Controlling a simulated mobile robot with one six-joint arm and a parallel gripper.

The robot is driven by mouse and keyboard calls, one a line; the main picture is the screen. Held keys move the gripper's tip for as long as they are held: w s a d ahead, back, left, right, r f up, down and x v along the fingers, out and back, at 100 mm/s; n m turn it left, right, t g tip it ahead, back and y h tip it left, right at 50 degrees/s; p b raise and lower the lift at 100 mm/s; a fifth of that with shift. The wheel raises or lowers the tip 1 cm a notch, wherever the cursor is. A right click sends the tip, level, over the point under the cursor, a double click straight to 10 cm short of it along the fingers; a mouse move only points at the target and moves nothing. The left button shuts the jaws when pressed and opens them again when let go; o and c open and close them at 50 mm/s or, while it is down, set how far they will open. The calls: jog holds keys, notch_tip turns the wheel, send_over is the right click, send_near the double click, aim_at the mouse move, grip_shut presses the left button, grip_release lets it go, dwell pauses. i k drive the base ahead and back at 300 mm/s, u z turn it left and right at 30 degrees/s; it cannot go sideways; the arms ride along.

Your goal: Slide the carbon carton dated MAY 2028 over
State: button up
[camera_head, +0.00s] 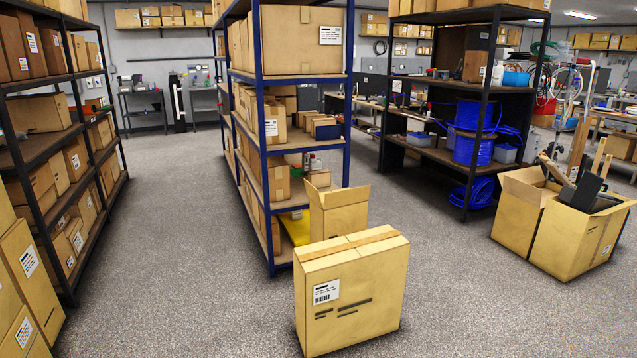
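A large closed cardboard carton (365,297) stands upright on the floor in the foreground, right of centre. It has a tape strip along its top, a white barcode label and dark printed lines on its front. The print is too small to read, so I cannot tell whether it is the carbon carton dated MAY 2028. Other labelled cartons sit on the shelves, and their labels cannot be read either. My gripper is not in view.
An open carton (340,219) stands behind the closed one, by a blue-framed shelf (267,190). A full open box (567,238) is at right. Black shelves stand at left (72,150) and at right with blue tubing reels (472,150). Grey floor (185,240) is clear at centre left.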

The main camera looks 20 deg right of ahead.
aim_at(321, 178)
jog(key=z, duration=4)
jog(key=i, duration=0.1)
jog(key=u, duration=2.5)
jog(key=i, duration=3.8)
jog(key=z, duration=0.05)
